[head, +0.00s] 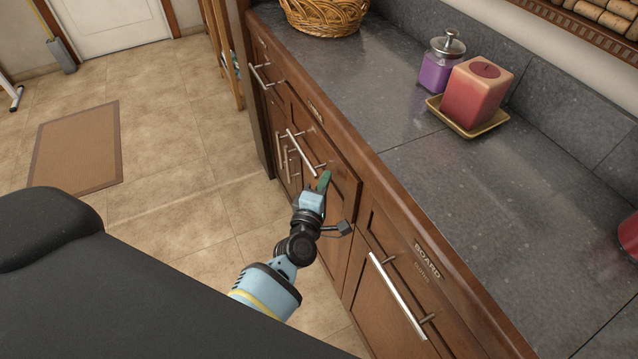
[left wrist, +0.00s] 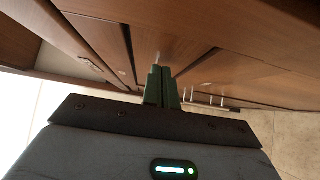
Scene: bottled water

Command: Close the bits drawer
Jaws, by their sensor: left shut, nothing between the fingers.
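The middle wooden drawer front (head: 335,158) carries a long metal bar handle (head: 301,153). A small label (head: 316,110) above it is too small to read, so I cannot confirm it is the bits drawer. Its right edge seems to stand slightly proud of the cabinet; the exact gap is hard to judge. My left gripper (head: 325,180) is shut and empty, its green fingers at the drawer front, close to the handle's lower right end. In the left wrist view, the shut fingers (left wrist: 162,86) point at the wooden fronts; contact is unclear. My right gripper is out of view.
A drawer labelled BOARD (head: 427,262) is at the right with its own bar handle (head: 398,296). The counter holds a wicker basket (head: 324,14), a purple jar (head: 435,72) and a red candle (head: 477,92) on a dish.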

